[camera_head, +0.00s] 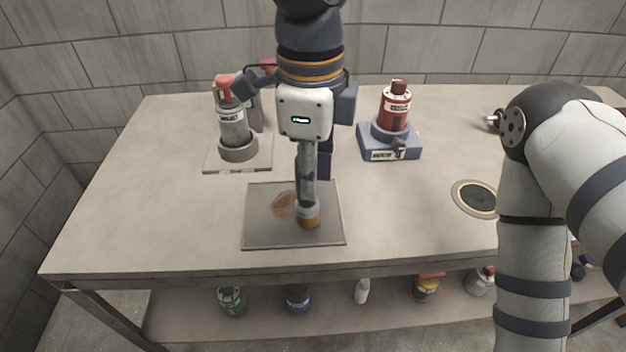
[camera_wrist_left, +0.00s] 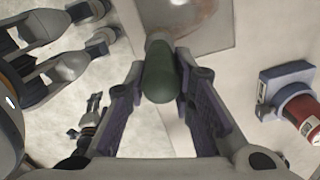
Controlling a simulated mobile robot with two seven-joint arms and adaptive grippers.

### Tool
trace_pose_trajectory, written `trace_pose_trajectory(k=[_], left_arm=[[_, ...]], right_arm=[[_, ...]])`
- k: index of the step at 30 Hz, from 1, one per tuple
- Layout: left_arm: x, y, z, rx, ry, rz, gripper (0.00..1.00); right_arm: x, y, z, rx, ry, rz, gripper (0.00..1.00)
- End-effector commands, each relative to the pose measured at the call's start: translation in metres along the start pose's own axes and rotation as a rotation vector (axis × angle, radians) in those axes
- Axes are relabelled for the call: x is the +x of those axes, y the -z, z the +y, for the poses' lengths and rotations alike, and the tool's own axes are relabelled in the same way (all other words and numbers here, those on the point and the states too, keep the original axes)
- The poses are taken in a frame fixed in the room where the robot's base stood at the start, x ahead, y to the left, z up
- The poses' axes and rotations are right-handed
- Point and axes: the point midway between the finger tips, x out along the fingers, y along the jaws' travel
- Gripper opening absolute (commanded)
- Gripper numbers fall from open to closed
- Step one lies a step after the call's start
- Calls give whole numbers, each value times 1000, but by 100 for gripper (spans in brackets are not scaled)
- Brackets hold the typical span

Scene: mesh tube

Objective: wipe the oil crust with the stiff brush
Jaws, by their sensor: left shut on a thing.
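My left gripper (camera_head: 309,150) is shut on the stiff brush (camera_head: 307,190), which it holds roughly upright with the bristle end down. The tan bristle end (camera_head: 308,219) is at the right part of the flat grey plate (camera_head: 262,235), seemingly touching it. The oil crust (camera_head: 282,206) is a brown patch on the plate, just left of the brush. In the left wrist view the dark green handle (camera_wrist_left: 161,76) sits between my fingers, and part of the crust (camera_wrist_left: 190,14) shows beyond it. My right gripper is out of view; only its arm shows.
A grey bottle (camera_head: 233,127) in a holder stands back left. A red bottle (camera_head: 394,108) stands on a blue base (camera_head: 388,148) back right. A round dark disc (camera_head: 476,198) lies at right. Several containers stand on the lower shelf (camera_head: 190,325). The tabletop's left front is clear.

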Motion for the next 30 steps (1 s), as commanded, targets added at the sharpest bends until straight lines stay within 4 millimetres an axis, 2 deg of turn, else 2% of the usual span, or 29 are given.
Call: trace_pose_trajectory(k=[12,30], left_arm=[[-37,-1,9,-13,3,1,0],[-39,-2,10,-15,1,0,0]], right_arm=[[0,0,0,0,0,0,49],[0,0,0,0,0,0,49]])
